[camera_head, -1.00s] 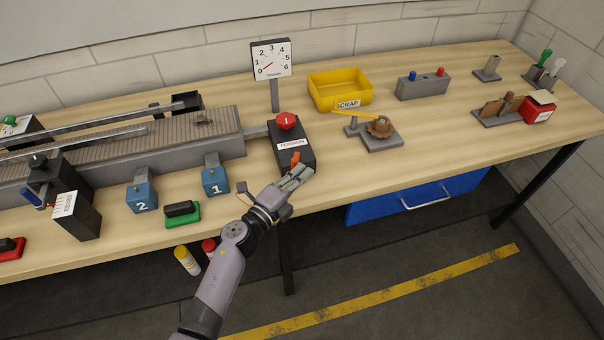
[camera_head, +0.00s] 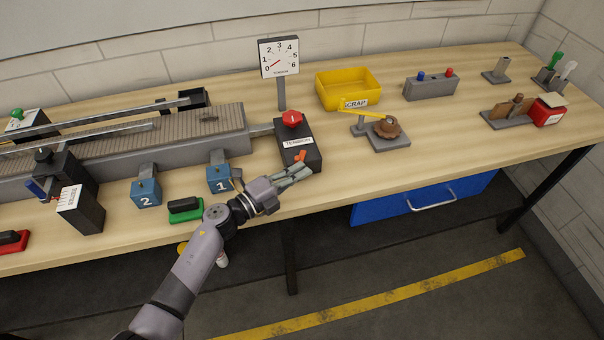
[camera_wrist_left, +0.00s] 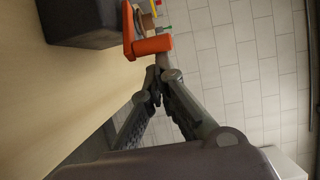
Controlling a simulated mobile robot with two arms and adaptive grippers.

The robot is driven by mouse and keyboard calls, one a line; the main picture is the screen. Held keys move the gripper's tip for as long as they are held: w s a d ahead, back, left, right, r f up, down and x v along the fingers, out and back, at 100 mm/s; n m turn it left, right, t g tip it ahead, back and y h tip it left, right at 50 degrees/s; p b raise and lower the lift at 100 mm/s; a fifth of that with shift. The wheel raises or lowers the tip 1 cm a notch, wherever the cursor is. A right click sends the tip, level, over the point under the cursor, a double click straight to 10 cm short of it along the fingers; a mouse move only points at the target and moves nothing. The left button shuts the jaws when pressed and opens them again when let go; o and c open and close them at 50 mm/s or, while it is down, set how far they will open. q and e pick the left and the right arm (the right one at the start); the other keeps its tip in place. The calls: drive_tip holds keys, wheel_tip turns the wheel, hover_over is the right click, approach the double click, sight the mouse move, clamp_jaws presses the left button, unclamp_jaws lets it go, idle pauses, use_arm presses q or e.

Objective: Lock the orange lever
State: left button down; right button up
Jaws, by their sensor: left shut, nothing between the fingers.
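The orange lever (camera_head: 300,156) sits at the front of the black tension box (camera_head: 309,161), which carries a red knob (camera_head: 292,119) on top and a white label. My left gripper (camera_head: 306,172) is shut and empty, just in front of the lever. In the left wrist view the lever (camera_wrist_left: 153,46) shows as an orange bent handle by the dark box, just beyond the shut fingertips (camera_wrist_left: 155,72). I cannot tell whether the fingertips touch it. My right gripper is not in view.
A gauge (camera_head: 279,58) stands behind the box, its needle low. The conveyor (camera_head: 120,150) lies left, with blue blocks 1 (camera_head: 220,179) and 2 (camera_head: 146,192) before it. A yellow scrap bin (camera_head: 348,88) and a wheel fixture (camera_head: 389,139) stand right. The front table on the right is clear.

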use_arm(q)
drive_tip(key=a+m+g+h+b, duration=0.1)
drive_tip(key=g+b, duration=0.1)
drive_tip(key=a+m+g+h+b, duration=0.1)
drive_tip(key=m+g+b, duration=0.1)
drive_tip(key=shift+w+a+f+h, duration=0.2)
drive_tip(key=shift+w+a+h, duration=0.15)
drive_tip(key=shift+w+h, duration=0.05)
drive_tip(key=shift+a+b, duration=0.25)
drive_tip(key=shift+b, duration=0.2)
drive_tip(key=shift+w+a+r, duration=0.1)
drive_tip(key=shift+a+r, duration=0.05)
drive_tip(key=shift+r, duration=0.05)
drive_tip(key=shift+a, duration=0.1)
